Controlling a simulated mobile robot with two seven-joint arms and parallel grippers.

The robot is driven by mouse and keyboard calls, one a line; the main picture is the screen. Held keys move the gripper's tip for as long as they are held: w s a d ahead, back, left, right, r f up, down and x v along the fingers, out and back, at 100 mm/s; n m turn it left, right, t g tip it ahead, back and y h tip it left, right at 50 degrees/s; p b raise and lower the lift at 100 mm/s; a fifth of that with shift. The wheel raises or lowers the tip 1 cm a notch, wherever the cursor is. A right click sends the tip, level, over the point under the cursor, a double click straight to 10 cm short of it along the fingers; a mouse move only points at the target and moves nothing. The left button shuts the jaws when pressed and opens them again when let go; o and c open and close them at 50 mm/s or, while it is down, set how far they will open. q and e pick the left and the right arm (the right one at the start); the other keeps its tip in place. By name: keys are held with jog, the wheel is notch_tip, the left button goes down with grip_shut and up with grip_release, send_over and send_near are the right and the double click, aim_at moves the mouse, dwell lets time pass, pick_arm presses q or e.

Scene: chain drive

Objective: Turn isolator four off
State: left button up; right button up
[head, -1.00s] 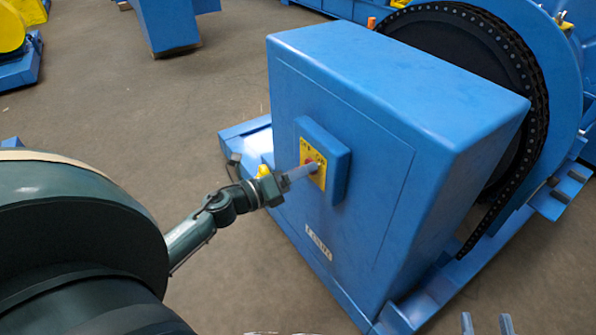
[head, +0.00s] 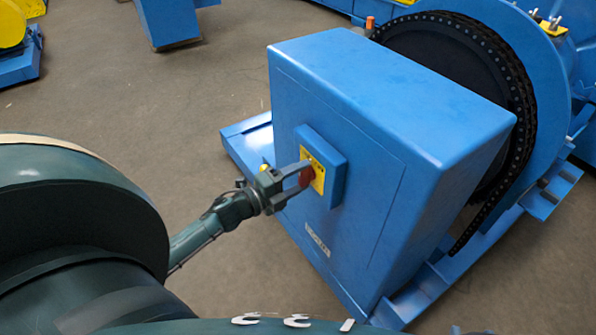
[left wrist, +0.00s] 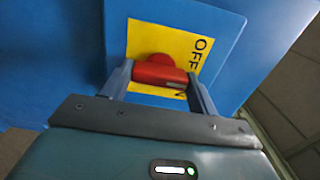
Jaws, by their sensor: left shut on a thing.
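The isolator is a small blue box (head: 338,182) on the front of a large blue cabinet, with a yellow plate (head: 319,178) and a red handle (head: 307,176). My left gripper (head: 300,176) is shut on the red handle. In the left wrist view the handle (left wrist: 160,74) lies crosswise between the two fingers (left wrist: 160,84), with a round red hub behind it on the yellow plate (left wrist: 143,38). "OFF" reads sideways at the plate's right; another word below it is mostly hidden. My right gripper is not in view.
The blue cabinet (head: 390,110) stands on a blue base, with a big dark chain wheel (head: 455,65) behind it. A small white label (head: 318,240), too blurred to read, is on the cabinet front. Grey floor (head: 120,110) is open to the left.

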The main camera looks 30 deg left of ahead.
pick_arm(q)
jog(key=n+p, duration=0.2)
jog(key=n, duration=0.2)
jog(key=shift+r+n+p, duration=0.15)
jog(key=shift+n+p, duration=0.15)
jog(key=n+p, duration=0.1)
jog(key=n, duration=0.2)
jog(key=shift+p, duration=0.3)
jog(key=shift+n, duration=0.8)
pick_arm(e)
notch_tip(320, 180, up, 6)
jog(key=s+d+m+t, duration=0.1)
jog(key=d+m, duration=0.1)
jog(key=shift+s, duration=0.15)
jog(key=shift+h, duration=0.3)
pick_arm(q)
jog(key=o, duration=1)
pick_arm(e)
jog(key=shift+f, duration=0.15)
